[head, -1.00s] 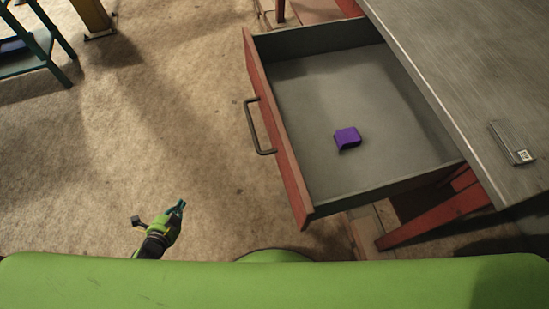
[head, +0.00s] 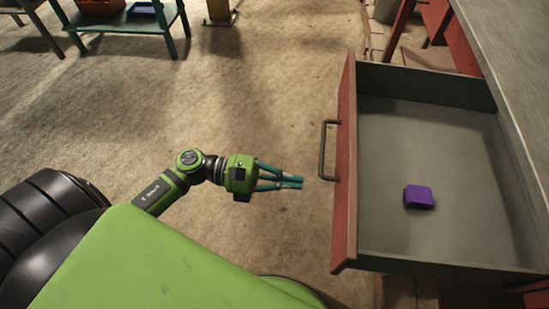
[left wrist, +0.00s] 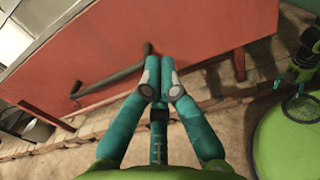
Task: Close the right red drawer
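The red drawer (head: 344,165) stands pulled open from the grey-topped bench at the right of the head view. Its dark bar handle (head: 324,150) is on the red front, which also shows in the left wrist view (left wrist: 210,35), with the handle (left wrist: 105,83) left of the fingertips. A purple block (head: 418,197) lies inside on the grey drawer floor (head: 450,150). My left gripper (head: 300,183) has its teal fingers together and empty, pointing at the drawer front just below the handle, with a small gap in the head view.
The bench top (head: 510,50) is above the drawer at the right. A teal low table (head: 120,22) with an orange bin (head: 100,7) stands at the far left. The carpet floor left of the drawer is clear.

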